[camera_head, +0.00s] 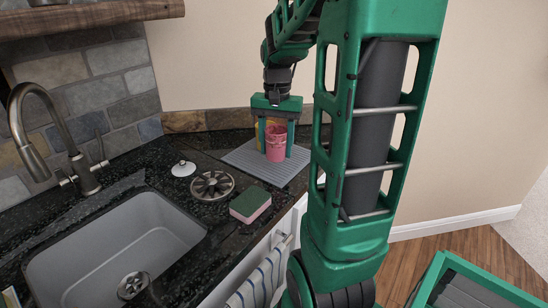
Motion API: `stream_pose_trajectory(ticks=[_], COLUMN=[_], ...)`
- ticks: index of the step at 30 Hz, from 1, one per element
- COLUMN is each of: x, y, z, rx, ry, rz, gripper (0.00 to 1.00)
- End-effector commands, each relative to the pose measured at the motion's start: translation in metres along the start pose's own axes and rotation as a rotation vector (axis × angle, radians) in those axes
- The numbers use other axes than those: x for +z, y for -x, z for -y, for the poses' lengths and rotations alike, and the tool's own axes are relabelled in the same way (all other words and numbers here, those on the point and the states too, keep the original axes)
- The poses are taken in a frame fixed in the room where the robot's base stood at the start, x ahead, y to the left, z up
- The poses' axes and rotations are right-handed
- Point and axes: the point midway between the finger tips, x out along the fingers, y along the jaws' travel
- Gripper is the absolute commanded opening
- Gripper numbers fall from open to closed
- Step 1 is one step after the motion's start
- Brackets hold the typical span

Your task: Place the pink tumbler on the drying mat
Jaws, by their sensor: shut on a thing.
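The pink tumbler (276,144) is upright between the fingers of my gripper (274,140), which points down and is shut on it. The tumbler and gripper are over the grey ribbed drying mat (240,158), on the dark counter near the back corner. I cannot tell whether the tumbler's base touches the mat. A yellow-orange thing (261,132) shows just behind and left of the tumbler, partly hidden by the gripper.
A grey sink (95,262) with a faucet (40,130) is at left. A green and pink sponge (250,205), a round metal strainer (212,185) and a white lidded thing (183,169) lie between sink and mat. A striped towel (262,280) hangs in front.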

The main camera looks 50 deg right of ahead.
Motion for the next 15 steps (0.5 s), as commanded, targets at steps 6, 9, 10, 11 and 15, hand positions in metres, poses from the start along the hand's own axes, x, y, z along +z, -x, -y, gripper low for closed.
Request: stream_pose_trajectory(ticks=[6, 9, 10, 11, 15], x=[0.0, 0.0, 0.0, 0.0, 0.0], y=[-0.025, -0.036, -0.038, -0.04, -0.041], z=[-0.001, 0.0, 0.0, 0.0, 0.0], rx=[0.002, 0.001, 0.001, 0.001, 0.0], ry=[0.001, 0.001, 0.001, 0.001, 0.001], rz=[0.004, 0.002, 0.002, 0.001, 0.001], gripper=[0.21, 0.21, 0.21, 0.21, 0.21])
